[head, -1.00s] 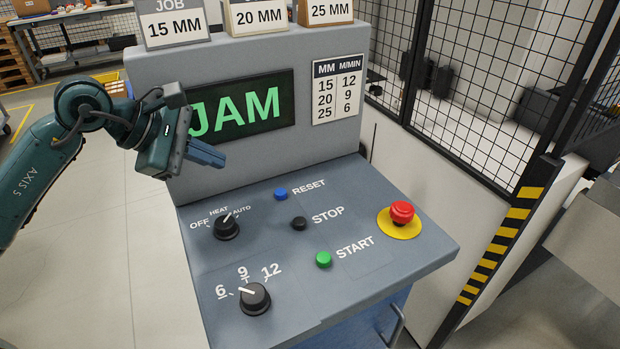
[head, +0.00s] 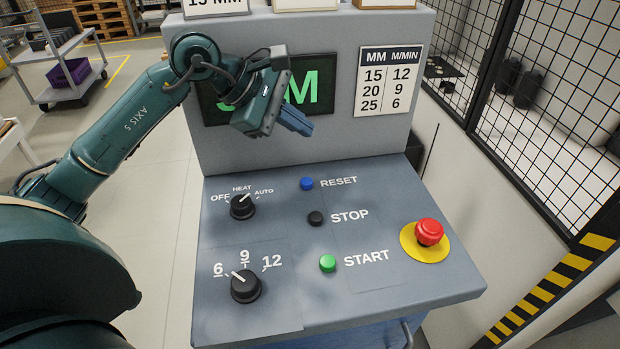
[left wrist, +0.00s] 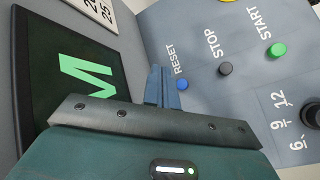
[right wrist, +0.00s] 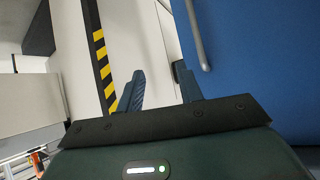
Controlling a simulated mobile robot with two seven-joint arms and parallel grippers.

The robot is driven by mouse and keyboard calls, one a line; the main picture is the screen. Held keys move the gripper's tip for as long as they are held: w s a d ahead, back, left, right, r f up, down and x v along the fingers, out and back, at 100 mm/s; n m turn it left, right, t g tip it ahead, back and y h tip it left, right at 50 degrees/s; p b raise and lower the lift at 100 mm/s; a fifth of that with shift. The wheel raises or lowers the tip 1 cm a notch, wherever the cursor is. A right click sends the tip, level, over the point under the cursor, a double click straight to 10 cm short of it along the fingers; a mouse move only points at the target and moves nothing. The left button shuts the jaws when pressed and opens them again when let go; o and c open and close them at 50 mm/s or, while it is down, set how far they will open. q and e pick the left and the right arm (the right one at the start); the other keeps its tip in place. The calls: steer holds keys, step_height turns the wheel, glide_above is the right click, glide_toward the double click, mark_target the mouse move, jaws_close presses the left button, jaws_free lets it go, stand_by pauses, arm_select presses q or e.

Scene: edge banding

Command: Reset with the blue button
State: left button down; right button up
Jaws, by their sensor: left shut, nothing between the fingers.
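The blue RESET button (head: 307,183) sits at the top of the sloped grey control panel (head: 400,285). The display shows green letters, partly hidden by my left arm; an M is readable. My right gripper (right wrist: 160,90) shows only in the right wrist view, open and empty, with its fingers apart beside the blue cabinet front (right wrist: 260,60).
Below RESET are a black STOP button (head: 316,218) and a green START button (head: 328,263). A red emergency button (head: 429,232) stands at the right. Two black knobs, the mode knob (head: 242,207) and speed knob (head: 245,286), are at the left. A mesh fence (head: 550,110) borders the right.

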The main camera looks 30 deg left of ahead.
mark_target(301, 182)
arm_select(q)
steer(key=shift+f, duration=0.15)
arm_select(e)
steer(key=shift+s+f, duration=0.1)
